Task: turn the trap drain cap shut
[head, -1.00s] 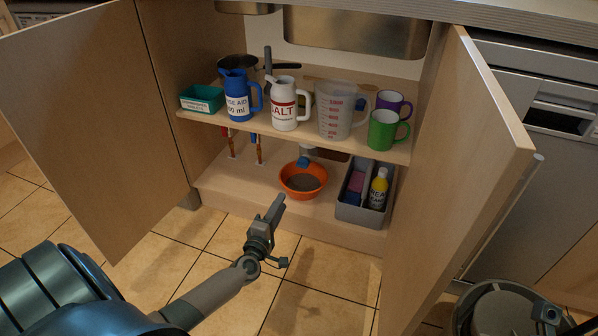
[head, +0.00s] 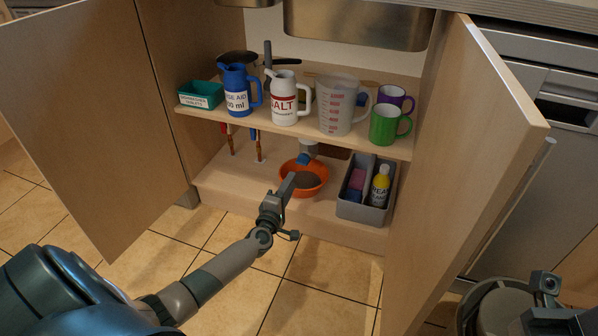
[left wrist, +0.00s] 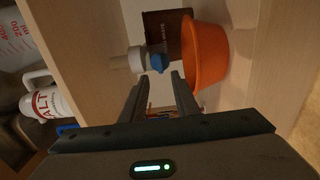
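The blue trap drain cap (head: 304,158) sits on the pale trap pipe (head: 309,148) under the shelf, just above the orange bowl. In the left wrist view the cap (left wrist: 158,62) is beyond my fingertips, roughly between them, with a gap left. My left gripper (head: 288,181) reaches into the cabinet at the front of the bowl. In the left wrist view its two fingers (left wrist: 155,82) stand apart with nothing between them. My right gripper does not show.
The orange bowl (head: 318,187) stands below the cap, close to my left fingers. A grey caddy (head: 361,211) with bottles stands right of it. The shelf (head: 240,123) overhead carries jugs and mugs. Open doors (head: 95,120) flank the cabinet. The cabinet floor (head: 235,185) left of the bowl is mostly clear.

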